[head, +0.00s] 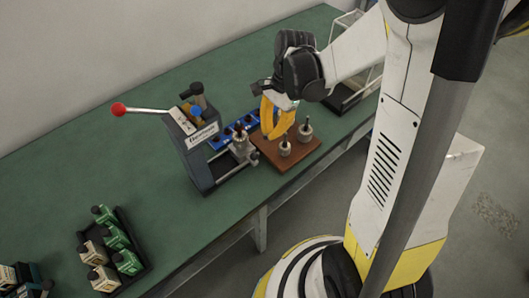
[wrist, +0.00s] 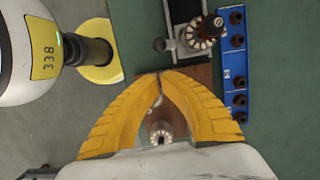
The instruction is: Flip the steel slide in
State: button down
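The winding machine (head: 198,140) is a dark grey box standing on the green bench, with a red-knobbed lever at its left. Bright steel parts, which look like the slide (head: 243,155), stick out at its right front. In the wrist view the steel slide (wrist: 187,53) lies just beyond my fingertips, with an armature (wrist: 203,32) beside it and a small round knob (wrist: 158,44) at its left. My gripper (head: 269,137) has yellow fingers and hangs over the brown wooden board, apart from the slide. In the wrist view its fingertips (wrist: 159,74) meet, with nothing seen between them.
The wooden board (head: 303,151) holds several armatures; one armature (wrist: 159,134) shows beneath my fingers. A blue rack (head: 226,139) stands beside the machine. A black tray (head: 146,262) with green and beige boxes sits at the lower left. The bench (head: 75,185) is clear left of the machine.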

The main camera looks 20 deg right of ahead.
aim_at(253, 160)
jog(key=b+x, duration=0.4)
jog(key=x, duration=0.6)
jog(key=shift+a, duration=0.15)
jog(key=a, duration=0.1)
jog(key=s+a, duration=0.1)
jog(key=a, duration=0.2)
jog(key=shift+s+a+b, duration=0.25)
jog(key=shift+s+b, duration=0.05)
jog(key=shift+b, duration=0.05)
jog(key=p+v, duration=0.7)
jog(key=v, duration=0.3)
jog(key=shift+d, duration=0.1)
jog(key=shift+r, duration=0.1)
